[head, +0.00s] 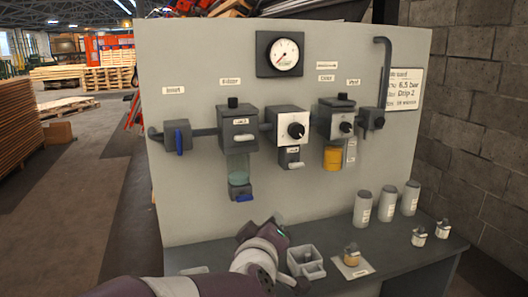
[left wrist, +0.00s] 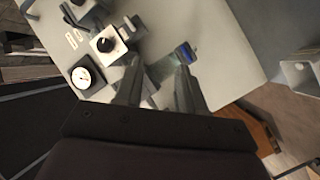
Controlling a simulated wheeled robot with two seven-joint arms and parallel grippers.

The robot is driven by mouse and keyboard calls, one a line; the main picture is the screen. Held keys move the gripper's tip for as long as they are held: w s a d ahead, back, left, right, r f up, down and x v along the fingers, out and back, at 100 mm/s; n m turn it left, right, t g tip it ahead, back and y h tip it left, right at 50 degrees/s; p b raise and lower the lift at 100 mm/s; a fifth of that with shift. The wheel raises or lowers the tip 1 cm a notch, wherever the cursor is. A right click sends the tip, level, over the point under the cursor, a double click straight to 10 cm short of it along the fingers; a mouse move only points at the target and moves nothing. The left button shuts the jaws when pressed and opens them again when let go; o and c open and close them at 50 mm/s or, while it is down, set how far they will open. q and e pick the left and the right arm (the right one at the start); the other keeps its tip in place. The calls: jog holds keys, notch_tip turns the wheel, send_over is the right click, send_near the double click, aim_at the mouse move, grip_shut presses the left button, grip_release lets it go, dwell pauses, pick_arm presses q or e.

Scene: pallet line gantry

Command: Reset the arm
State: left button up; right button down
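My left arm comes in from the bottom of the head view, and its gripper (head: 268,228) is in front of the lower part of the grey panel (head: 190,220), above the bench. In the left wrist view the two fingers of this gripper (left wrist: 157,66) stand apart with nothing held between them. The panel's glass bowl with its blue drain tap (left wrist: 187,53) is beyond the fingertips; the same bowl (head: 238,168) hangs up and left of the gripper in the head view. My right gripper is not in view.
The panel carries a gauge (head: 286,54), a blue-handled valve (head: 179,138), a regulator (head: 295,128) and an amber-bowled unit (head: 333,157). On the bench (head: 398,250) are a grey holder (head: 305,262), a small part on a white pad (head: 352,260) and several canisters (head: 387,204).

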pick_arm(q)
jog(key=s+a+f+m+g, duration=0.2)
jog(key=a+f+m+g, duration=0.25)
jog(key=f, duration=0.55)
jog(key=s+a+f+m+g+y, duration=0.1)
jog(key=s+a+f+m+g, duration=0.1)
jog(key=s+a+f+g, duration=0.45)
jog(key=s+a+f+m+g+y, duration=0.1)
jog(key=s+a+f+g, duration=0.2)
jog(key=s+a+f, duration=0.75)
notch_tip(320, 180, up, 15)
jog(key=s+d+p, duration=0.2)
jog(key=s+p, duration=0.1)
jog(key=p, duration=1)
jog(key=shift+d+r+y+p, duration=0.15)
jog(key=shift+y+p, duration=0.15)
jog(key=shift+p, duration=0.1)
